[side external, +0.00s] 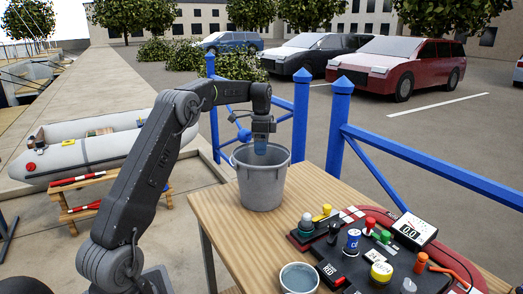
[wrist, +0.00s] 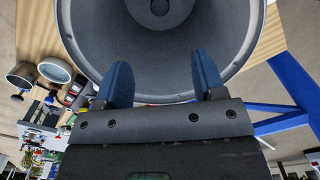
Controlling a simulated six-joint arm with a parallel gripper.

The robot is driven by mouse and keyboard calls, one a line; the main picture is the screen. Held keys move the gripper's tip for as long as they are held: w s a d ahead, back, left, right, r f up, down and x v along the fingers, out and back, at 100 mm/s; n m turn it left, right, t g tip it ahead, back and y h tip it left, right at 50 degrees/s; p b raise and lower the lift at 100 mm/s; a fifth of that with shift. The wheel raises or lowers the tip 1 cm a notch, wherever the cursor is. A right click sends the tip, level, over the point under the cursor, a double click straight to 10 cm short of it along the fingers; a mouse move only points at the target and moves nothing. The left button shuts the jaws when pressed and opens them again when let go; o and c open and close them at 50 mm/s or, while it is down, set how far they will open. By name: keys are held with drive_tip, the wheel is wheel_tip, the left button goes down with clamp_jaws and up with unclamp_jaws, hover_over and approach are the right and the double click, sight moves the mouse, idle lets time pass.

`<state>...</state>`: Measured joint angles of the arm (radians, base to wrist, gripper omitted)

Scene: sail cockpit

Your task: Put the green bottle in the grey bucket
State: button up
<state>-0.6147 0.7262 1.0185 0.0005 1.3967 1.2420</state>
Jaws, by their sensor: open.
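The grey bucket (side external: 262,185) stands upright on the wooden table, and its rim and inner wall fill the top of the wrist view (wrist: 110,48). My gripper (side external: 261,148) points down at the bucket's mouth. In the wrist view my gripper (wrist: 162,80) shows two blue fingers spread apart with nothing between them. A dark round shape (wrist: 160,8) shows inside the bucket at the top edge of the wrist view. I cannot tell whether it is the bottle. I do not see a clearly green bottle in either view.
A control panel (side external: 345,262) with several coloured knobs and small items covers the table's right part. A grey cup (side external: 299,278) stands at the table's front. Blue railing (side external: 430,160) runs behind the table. Bare wood (side external: 222,213) lies left of the bucket.

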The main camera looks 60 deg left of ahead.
drive_tip(key=shift+r, duration=2.55)
drive_tip(key=shift+d, duration=0.1)
drive_tip(key=s+d+r+n+t, duration=0.15)
drive_tip(key=s+d+r, duration=0.3)
drive_tip(key=d, duration=0.55)
drive_tip(key=s+d+r+n+t, duration=0.15)
drive_tip(key=s+d+r, duration=0.3)
drive_tip(key=d, duration=0.55)
drive_tip(key=s+d+f+n+t, duration=0.1)
drive_tip(key=s+d+f, duration=0.3)
drive_tip(key=s, duration=0.5)
drive_tip(key=s+d+f+n+t, duration=0.1)
drive_tip(key=s+d+f+n, duration=0.2)
drive_tip(key=s+d+f, duration=0.2)
drive_tip(key=s+d, duration=0.3)
drive_tip(key=s, duration=0.1)
drive_tip(key=shift+s+d+t, duration=0.3)
drive_tip(key=shift+s+d, duration=0.05)
